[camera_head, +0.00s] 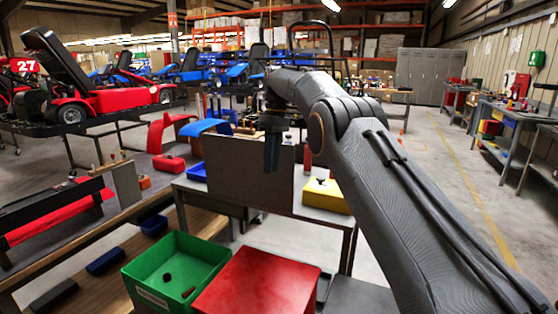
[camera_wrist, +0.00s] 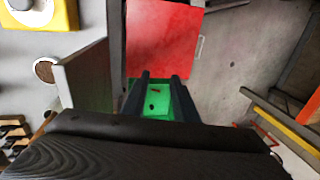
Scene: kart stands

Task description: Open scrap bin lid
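A flat red panel (camera_head: 258,284), which looks like the bin lid, lies beside an open-topped green bin (camera_head: 150,278) at the bottom of the head view. Small dark pieces lie in the green bin. Whether the panel covers a bin of its own is hidden. In the wrist view the red panel (camera_wrist: 165,38) is beyond my fingertips, with a pale handle-like strip at its right edge; the green bin (camera_wrist: 158,105) shows between my fingers. My gripper (camera_head: 271,168) points down in front of an upright grey board, apart from the panel. Its two fingers (camera_wrist: 160,76) are apart and empty.
The upright grey board (camera_head: 240,172) stands on a grey table, with a yellow box (camera_head: 325,203) to its right. Blue trays (camera_head: 105,262) lie on the wooden bench at left. Red and blue karts stand behind.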

